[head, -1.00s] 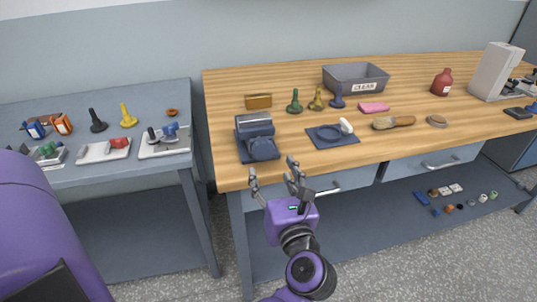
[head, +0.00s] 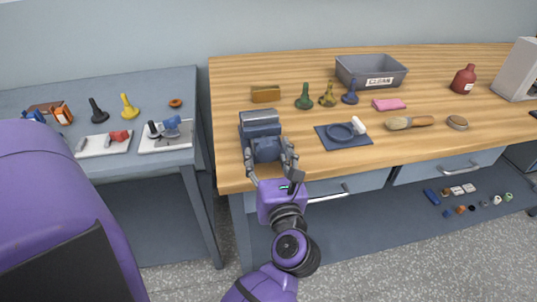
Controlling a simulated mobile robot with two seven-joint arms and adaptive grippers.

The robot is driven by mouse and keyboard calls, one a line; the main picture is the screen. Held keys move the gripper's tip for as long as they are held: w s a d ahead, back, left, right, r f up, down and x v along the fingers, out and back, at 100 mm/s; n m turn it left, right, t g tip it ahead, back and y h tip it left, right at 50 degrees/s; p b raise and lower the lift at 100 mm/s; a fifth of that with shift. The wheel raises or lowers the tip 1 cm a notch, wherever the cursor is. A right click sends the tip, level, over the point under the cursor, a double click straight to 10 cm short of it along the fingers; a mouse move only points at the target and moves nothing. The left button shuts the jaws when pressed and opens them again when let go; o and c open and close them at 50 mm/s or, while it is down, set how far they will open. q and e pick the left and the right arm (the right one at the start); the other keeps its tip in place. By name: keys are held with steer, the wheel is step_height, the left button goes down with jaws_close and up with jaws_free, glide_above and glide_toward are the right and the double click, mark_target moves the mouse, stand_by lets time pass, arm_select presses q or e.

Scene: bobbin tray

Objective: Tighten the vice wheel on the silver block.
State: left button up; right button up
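The vice (head: 246,134) is a blue-grey device at the front left of the wooden bench. A silver block (head: 260,117) appears to sit in its top, between the jaws. The vice wheel (head: 266,150) is the dark blue round part on the vice's front, facing me. The wheel's lower part is partly hidden by the gripper. My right gripper is not in view.
Right of the vice lies a dark mat (head: 365,141) with a ring and a white piece. A brush (head: 410,122) lies further right. A lower side table (head: 150,178) stands left.

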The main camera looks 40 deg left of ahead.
arm_select(q)
steer(key=c, duration=1)
steer(key=m+p, duration=0.2)
steer(key=r+m+p, duration=0.1)
steer(key=m+p, duration=0.1)
steer(key=p, duration=0.1)
steer(key=shift+f+m, duration=0.15)
steer(key=shift+m, duration=0.35)
steer(key=shift+f+p, duration=0.15)
steer(key=shift+p, duration=0.15)
steer(key=shift+a+f+m, duration=0.1)
steer(key=shift+f+m, duration=0.1)
steer(key=shift+m, duration=0.1)
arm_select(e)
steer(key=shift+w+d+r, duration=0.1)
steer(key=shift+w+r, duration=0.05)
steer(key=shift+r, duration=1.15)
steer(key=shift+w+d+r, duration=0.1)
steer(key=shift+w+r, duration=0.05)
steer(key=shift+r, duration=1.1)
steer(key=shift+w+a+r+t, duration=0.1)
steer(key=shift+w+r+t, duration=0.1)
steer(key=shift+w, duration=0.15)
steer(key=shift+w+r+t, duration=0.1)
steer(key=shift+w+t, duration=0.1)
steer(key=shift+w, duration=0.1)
